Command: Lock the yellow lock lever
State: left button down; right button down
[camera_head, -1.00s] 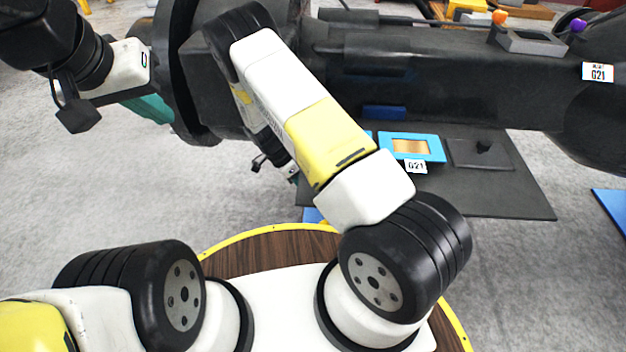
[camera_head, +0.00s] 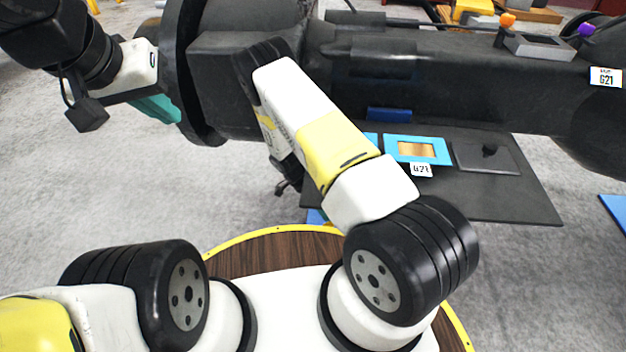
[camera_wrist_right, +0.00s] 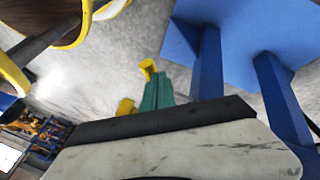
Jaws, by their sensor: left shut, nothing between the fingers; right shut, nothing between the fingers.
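In the right wrist view, a yellow piece with a rounded end (camera_wrist_right: 148,68) shows just beyond the teal fingers of my right gripper (camera_wrist_right: 157,90). A second yellow piece (camera_wrist_right: 125,107) shows to their left. They may be parts of the yellow lock lever; I cannot tell, nor whether the fingers touch them. The right gripper is shut; in the head view my own arm mostly hides it. My left gripper (camera_head: 157,110) is shut, with teal fingers in front of the dark round flange of the large black casting (camera_head: 440,85). No lock lever can be made out in the head view.
A dark mat (camera_head: 520,205) under the casting bears a blue-framed plate (camera_head: 418,150) and a dark square plate (camera_head: 485,155). A grey box (camera_head: 540,46) stands on top of the casting. Blue stand legs (camera_wrist_right: 207,60) are close on the right in the wrist view.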

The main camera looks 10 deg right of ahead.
jog(key=shift+s, duration=0.15)
jog(key=shift+s+n, duration=0.25)
jog(key=shift+n, duration=0.05)
